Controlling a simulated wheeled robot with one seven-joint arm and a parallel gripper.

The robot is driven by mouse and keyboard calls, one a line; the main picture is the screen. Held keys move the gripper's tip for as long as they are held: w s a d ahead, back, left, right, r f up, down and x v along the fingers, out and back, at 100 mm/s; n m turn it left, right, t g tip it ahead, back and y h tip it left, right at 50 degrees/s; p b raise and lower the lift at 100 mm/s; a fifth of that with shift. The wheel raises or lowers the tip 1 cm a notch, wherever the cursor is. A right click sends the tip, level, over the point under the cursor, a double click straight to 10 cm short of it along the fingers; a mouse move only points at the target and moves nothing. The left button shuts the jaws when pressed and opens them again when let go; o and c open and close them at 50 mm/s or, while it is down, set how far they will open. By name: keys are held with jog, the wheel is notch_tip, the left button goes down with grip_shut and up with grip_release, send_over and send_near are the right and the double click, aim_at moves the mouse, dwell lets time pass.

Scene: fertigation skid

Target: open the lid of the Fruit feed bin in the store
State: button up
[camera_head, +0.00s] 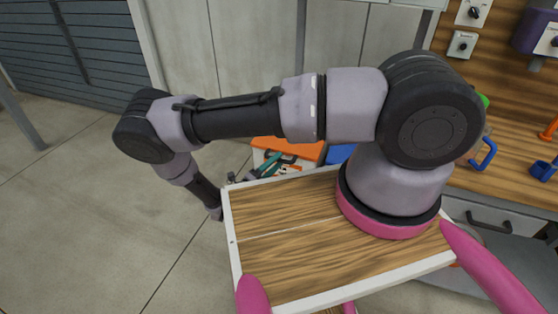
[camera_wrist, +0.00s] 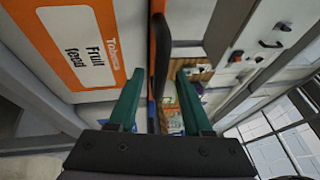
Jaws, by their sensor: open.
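The Fruit feed bin (camera_wrist: 62,72) fills the left of the wrist view, turned on its side, with a white and orange label reading "Fruit feed" (camera_wrist: 92,45). The orange edge of its lid (camera_wrist: 160,45) runs down the middle of that view. In the head view an orange lid (camera_head: 290,149) lies flat and looks shut, partly hidden behind my arm. My gripper (camera_wrist: 158,88) is open, its two green fingers on either side of the line of the lid edge. I cannot tell whether they touch it. In the head view the gripper (camera_head: 276,165) is beside the orange lid.
A blue lid (camera_head: 340,153) stands to the right of the orange one. A wooden bench (camera_head: 515,180) with blue hooks and a drawer lies at the right. Grey cabinet doors (camera_head: 250,45) stand behind. The concrete floor (camera_head: 80,220) at the left is clear.

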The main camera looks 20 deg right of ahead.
jog(key=shift+x, duration=0.9)
grip_shut()
dwell(0.8)
